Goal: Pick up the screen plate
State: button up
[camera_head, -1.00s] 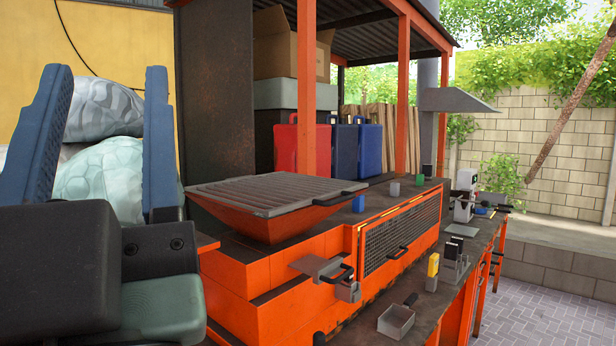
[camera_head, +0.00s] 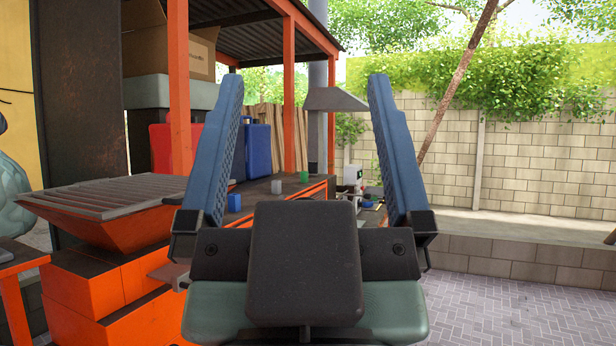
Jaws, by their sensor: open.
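My gripper (camera_head: 308,80) is open and empty, its two blue fingers pointing up and wide apart in the middle of the head view. I cannot tell for certain which part is the screen plate. A grey slatted plate (camera_head: 110,190) lies over the orange hopper (camera_head: 130,228) at the left, with a handle at its right end. My gripper is to the right of it and nearer the camera, apart from it. The mesh panel on the front of the orange machine (camera_head: 105,290) is hidden behind my gripper.
Small blue (camera_head: 235,202), grey (camera_head: 277,187) and green (camera_head: 304,177) blocks stand on the bench behind my gripper. Red (camera_head: 162,150) and blue (camera_head: 257,150) cases stand under the roof, near orange posts (camera_head: 179,90). Open paving (camera_head: 510,305) lies at the right, before a block wall (camera_head: 540,170).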

aim_at(313, 167)
jog(key=i+z, duration=0.2)
jog(key=i, duration=0.2)
jog(key=i+l+z, duration=0.2)
jog(key=i, duration=1.45)
jog(key=i+j, duration=0.1)
jog(key=i, duration=1.5)
